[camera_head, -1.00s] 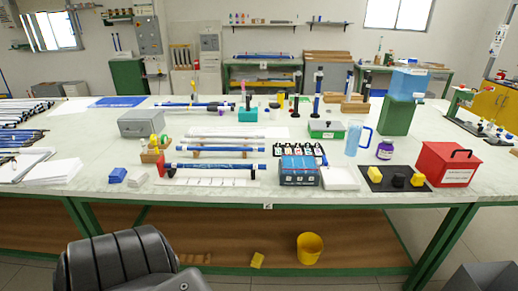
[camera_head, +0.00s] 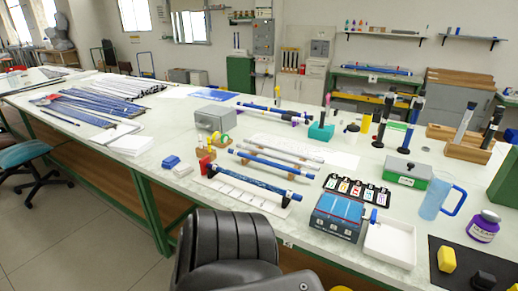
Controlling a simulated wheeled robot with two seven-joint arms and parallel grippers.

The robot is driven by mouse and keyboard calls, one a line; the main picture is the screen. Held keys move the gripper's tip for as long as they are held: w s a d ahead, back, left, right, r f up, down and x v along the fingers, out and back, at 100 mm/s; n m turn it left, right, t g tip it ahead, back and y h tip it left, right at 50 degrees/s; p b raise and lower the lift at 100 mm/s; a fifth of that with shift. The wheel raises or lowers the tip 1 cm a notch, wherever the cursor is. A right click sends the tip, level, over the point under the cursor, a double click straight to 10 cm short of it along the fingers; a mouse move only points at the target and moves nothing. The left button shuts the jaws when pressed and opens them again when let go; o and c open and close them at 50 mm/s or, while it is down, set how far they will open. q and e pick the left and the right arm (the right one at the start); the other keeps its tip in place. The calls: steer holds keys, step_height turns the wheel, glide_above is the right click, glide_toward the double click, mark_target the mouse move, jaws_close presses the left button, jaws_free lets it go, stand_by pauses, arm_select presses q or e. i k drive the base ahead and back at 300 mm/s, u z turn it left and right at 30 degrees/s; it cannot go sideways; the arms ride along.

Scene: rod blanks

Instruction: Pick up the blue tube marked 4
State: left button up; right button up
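Several blue tubes lie on the table, and I cannot read a mark 4 on any of them. One blue tube (camera_head: 249,184) lies across a white marked board near the front edge, with a red piece at its left end and a black piece at its right. Another blue tube (camera_head: 263,163) rests on wooden supports just behind it. A third blue tube (camera_head: 270,111) with dark parts lies further back. A group of blue tubes (camera_head: 90,107) lies at the table's left. Neither of my grippers is in view.
A black padded chair (camera_head: 225,243) stands close at the front edge. A blue box (camera_head: 337,215), white tray (camera_head: 390,243), number cards (camera_head: 357,190), green case (camera_head: 404,170) and blue jug (camera_head: 437,196) crowd the right.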

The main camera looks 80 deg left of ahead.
mark_target(268, 187)
steer(key=u, duration=0.45)
steer(key=i, duration=0.75)
steer(key=u, duration=1.2)
steer(key=i, duration=0.55)
steer(key=u, duration=0.45)
